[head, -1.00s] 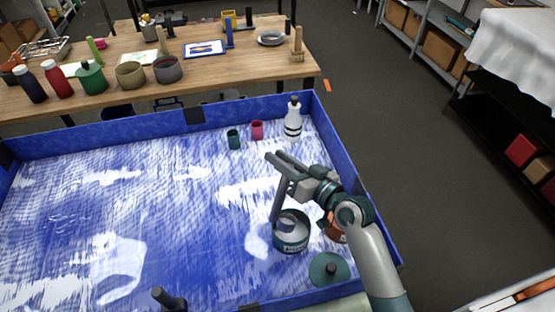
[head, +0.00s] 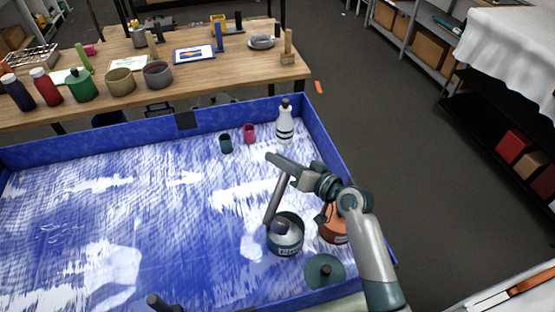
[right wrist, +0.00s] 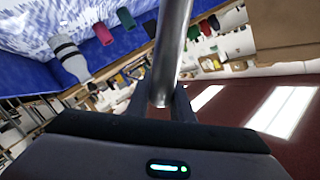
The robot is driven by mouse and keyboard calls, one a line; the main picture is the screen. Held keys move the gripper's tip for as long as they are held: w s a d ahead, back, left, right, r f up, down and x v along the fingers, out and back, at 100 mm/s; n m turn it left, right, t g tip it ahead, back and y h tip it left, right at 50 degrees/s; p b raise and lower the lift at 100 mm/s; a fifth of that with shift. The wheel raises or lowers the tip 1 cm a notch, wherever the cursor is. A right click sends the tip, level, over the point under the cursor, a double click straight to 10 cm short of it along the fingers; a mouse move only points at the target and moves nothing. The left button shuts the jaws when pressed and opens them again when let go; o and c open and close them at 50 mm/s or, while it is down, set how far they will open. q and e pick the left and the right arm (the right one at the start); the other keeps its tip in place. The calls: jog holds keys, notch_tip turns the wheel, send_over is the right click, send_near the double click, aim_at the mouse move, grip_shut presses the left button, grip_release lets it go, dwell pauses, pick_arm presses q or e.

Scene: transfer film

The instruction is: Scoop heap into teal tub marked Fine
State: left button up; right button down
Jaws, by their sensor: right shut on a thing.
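The teal tub (head: 287,247) with a pale label, its lettering partly readable, stands in the blue tray at the right. My right gripper (head: 279,165) is above the tub, shut on the handle of a metal scoop (head: 275,201). The handle slopes down and the scoop's grey head is at the tub's mouth; I cannot tell how much it holds. The handle also shows in the right wrist view (right wrist: 172,50). A pale, low heap-like patch (head: 112,265) lies at the tray's lower left; its height is unclear.
An orange-brown tub (head: 334,231) stands close right of the teal tub, and a teal lid (head: 325,271) lies in front. A white bottle (head: 285,124), a pink cup (head: 249,134) and a dark green cup (head: 225,144) stand at the back. The blue tray wall (head: 90,140) encloses them.

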jog(key=w+d+f+m+g+b, duration=0.2)
jog(key=w+f+m, duration=0.2)
jog(key=f, duration=0.4)
jog(key=shift+w+d+m+b, duration=0.25)
jog(key=shift+d+m+b, duration=0.1)
jog(key=shift+m, duration=0.35)
dwell(1.1)
jog(key=shift+y, duration=0.3)
jog(key=s+a+r+n+t+p, duration=0.2)
jog(key=s+a+r+n, duration=0.1)
jog(key=s+r+n, duration=0.3)
jog(key=s+a+r+n+t+p, duration=0.2)
jog(key=s+a+r+n, duration=0.2)
jog(key=s+r+n, duration=0.2)
jog(key=shift+s+a+r+n+p, duration=0.3)
jog(key=shift+s+r, duration=0.2)
jog(key=shift+r, duration=0.25)
jog(key=shift+r, duration=0.1)
dwell(0.4)
